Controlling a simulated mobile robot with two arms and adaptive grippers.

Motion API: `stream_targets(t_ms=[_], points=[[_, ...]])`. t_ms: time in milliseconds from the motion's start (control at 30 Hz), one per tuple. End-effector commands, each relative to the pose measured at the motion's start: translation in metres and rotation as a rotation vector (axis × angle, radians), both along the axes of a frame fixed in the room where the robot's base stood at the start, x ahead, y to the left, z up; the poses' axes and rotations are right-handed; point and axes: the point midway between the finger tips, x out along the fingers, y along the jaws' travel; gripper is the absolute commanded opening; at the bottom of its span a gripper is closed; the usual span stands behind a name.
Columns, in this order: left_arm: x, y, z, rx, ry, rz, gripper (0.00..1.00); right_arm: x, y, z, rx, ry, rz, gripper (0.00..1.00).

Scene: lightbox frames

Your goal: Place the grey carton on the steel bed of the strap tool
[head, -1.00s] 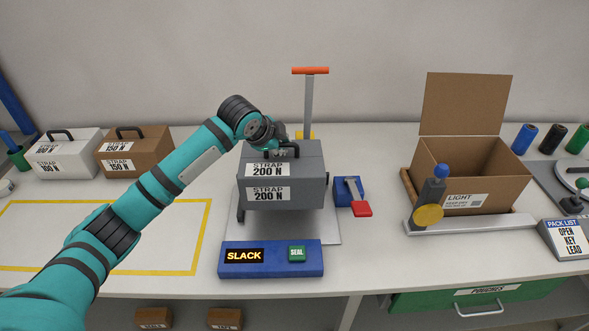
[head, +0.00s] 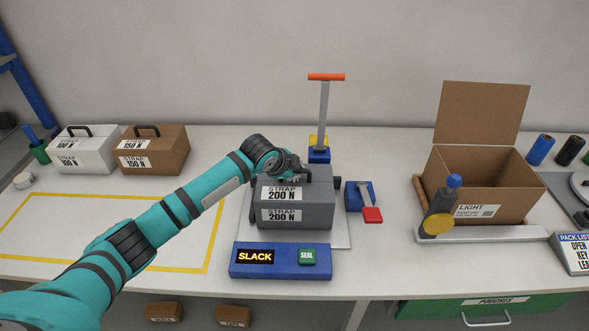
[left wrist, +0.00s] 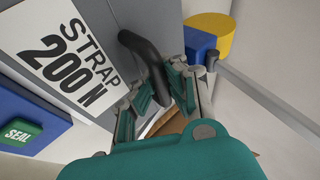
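The grey carton (head: 295,212), marked STRAP 200 N, is upright over the steel bed (head: 340,237) of the strap tool. It looks down on the bed or very close to it; the contact underneath is hidden. My left gripper (head: 293,172) is at the carton's top, shut on its black handle. In the left wrist view the fingers (left wrist: 160,90) close around the dark handle (left wrist: 140,52), beside the carton's label (left wrist: 68,55). The tool's blue front panel (head: 280,262) reads SLACK and has a green SEAL button (head: 307,257). My right gripper is not in view.
A red-ended lever (head: 371,212) is right of the bed; an orange-topped post (head: 325,100) stands behind. An open cardboard box (head: 485,190) stands right. White (head: 83,152) and brown (head: 155,150) cartons stand left. The yellow-outlined area (head: 80,230) is empty.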

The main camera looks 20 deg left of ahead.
Motion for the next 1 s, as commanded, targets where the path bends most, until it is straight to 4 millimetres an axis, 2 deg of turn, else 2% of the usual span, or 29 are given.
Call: stream_targets(t_ms=[33, 100, 233, 467, 633, 767, 1000], points=[[0.002, -0.001, 0.003, -0.004, -0.009, -0.001, 0.0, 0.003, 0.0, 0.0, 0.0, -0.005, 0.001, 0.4], [0.0, 0.0, -0.001, 0.0, 0.0, 0.0, 0.13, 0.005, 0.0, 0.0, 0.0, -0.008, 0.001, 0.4], [0.0, 0.0, -0.001, 0.0, 0.0, 0.0, 0.29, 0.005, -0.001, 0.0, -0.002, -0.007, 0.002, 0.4], [0.0, 0.0, -0.001, 0.0, 0.0, 0.0, 0.29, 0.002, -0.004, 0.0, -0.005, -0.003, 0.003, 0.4], [-0.005, 0.002, 0.007, -0.001, -0.002, 0.001, 0.29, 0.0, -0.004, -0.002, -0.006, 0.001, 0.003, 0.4], [-0.02, 0.006, 0.022, 0.002, -0.002, -0.001, 0.29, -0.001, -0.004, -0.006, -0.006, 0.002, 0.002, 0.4], [-0.052, 0.015, 0.062, 0.0, -0.004, 0.0, 0.29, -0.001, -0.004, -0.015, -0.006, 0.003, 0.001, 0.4]])
